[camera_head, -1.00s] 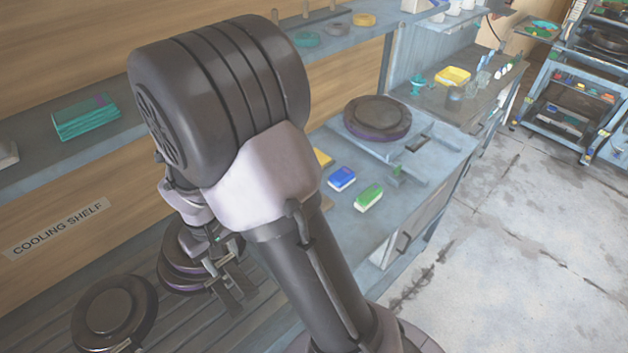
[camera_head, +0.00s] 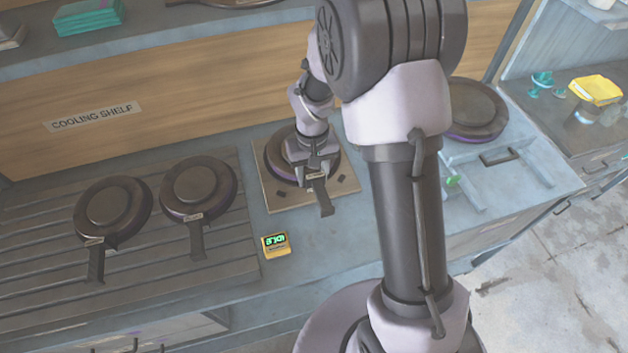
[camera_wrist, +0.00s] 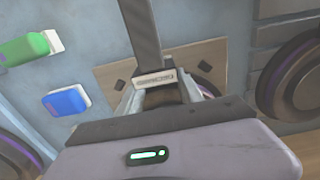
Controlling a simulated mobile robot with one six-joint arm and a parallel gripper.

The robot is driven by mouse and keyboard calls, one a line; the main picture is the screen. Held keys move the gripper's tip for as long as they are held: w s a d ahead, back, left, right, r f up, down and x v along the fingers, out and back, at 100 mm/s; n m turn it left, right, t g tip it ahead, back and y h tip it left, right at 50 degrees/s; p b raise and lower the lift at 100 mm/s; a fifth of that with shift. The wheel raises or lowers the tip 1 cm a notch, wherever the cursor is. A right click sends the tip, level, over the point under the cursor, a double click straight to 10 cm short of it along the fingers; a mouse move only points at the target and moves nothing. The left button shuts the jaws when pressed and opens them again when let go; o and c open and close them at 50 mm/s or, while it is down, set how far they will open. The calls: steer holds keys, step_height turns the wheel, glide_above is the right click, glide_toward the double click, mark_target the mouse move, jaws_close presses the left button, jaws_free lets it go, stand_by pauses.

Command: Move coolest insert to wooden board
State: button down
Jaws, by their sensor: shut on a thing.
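A dark round insert (camera_head: 285,154) with a handle (camera_head: 322,196) sits over the wooden board (camera_head: 278,200). My gripper (camera_head: 313,170) is shut on this insert near the root of its handle. In the wrist view the handle (camera_wrist: 142,35) runs up from between my jaws (camera_wrist: 160,90), and part of the wooden board (camera_wrist: 112,72) shows behind it. I cannot tell whether the insert touches the board. Two similar inserts lie on the slatted cooling shelf, one at the left (camera_head: 112,210) and one right of it (camera_head: 198,188).
A yellow device with a green-lit display (camera_head: 275,245) stands in front of the board. Another round plate (camera_head: 473,110) sits on the station at the right. Blue (camera_wrist: 66,101) and green (camera_wrist: 25,48) blocks show in the wrist view.

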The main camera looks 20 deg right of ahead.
steer(key=shift+f+b, duration=0.4)
steer(key=shift+f, duration=1.15)
steer(key=shift+d+f, duration=0.1)
steer(key=shift+f, duration=0.1)
steer(key=c, duration=0.8)
jaws_free()
steer(key=shift+o, duration=0.2)
